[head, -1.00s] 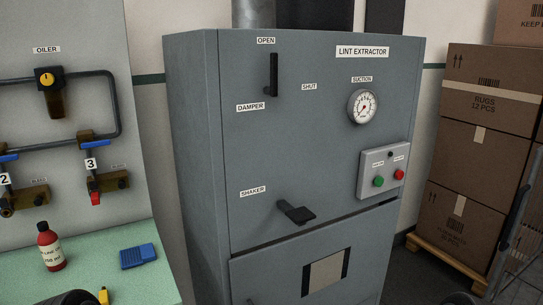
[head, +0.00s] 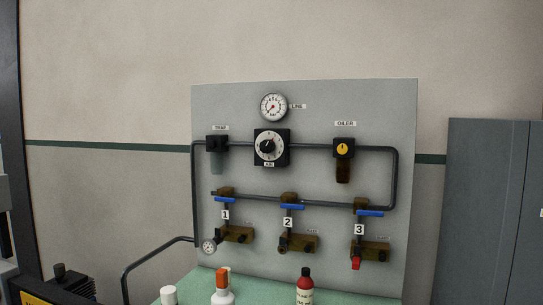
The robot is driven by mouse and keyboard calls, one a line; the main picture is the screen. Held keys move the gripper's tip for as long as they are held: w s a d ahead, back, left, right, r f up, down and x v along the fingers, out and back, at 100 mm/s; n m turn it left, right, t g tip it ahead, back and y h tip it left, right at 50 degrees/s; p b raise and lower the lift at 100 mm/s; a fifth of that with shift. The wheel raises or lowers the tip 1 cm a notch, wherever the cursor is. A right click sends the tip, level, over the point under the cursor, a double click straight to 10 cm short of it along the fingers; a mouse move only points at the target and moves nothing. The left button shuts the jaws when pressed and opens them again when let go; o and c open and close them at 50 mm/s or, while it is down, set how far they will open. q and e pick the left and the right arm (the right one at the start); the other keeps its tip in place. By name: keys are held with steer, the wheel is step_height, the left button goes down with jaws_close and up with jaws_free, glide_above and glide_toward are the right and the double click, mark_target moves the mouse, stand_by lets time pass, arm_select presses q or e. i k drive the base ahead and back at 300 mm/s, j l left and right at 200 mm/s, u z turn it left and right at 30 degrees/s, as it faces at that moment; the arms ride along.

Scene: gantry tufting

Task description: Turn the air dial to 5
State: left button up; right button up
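The air dial (head: 268,147) is a black square plate with a pale round scale and a black knob, in the upper middle of the grey panel (head: 385,110) in the head view. A label sits under it; the scale numbers are too small to read. A round line gauge (head: 273,107) is just above it. The trap (head: 216,143) is to its left and the oiler (head: 344,149) to its right, both on the same pipe. Neither of my grippers is in view.
Three blue-handled valves, marked 1 (head: 225,204), 2 (head: 292,207) and 3 (head: 369,213), sit below the dial. Bottles, including a red one (head: 305,286), stand on the green bench (head: 350,299). A grey cabinet (head: 485,210) is at right.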

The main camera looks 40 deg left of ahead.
mark_target(267, 146)
steer(key=u, duration=1.45)
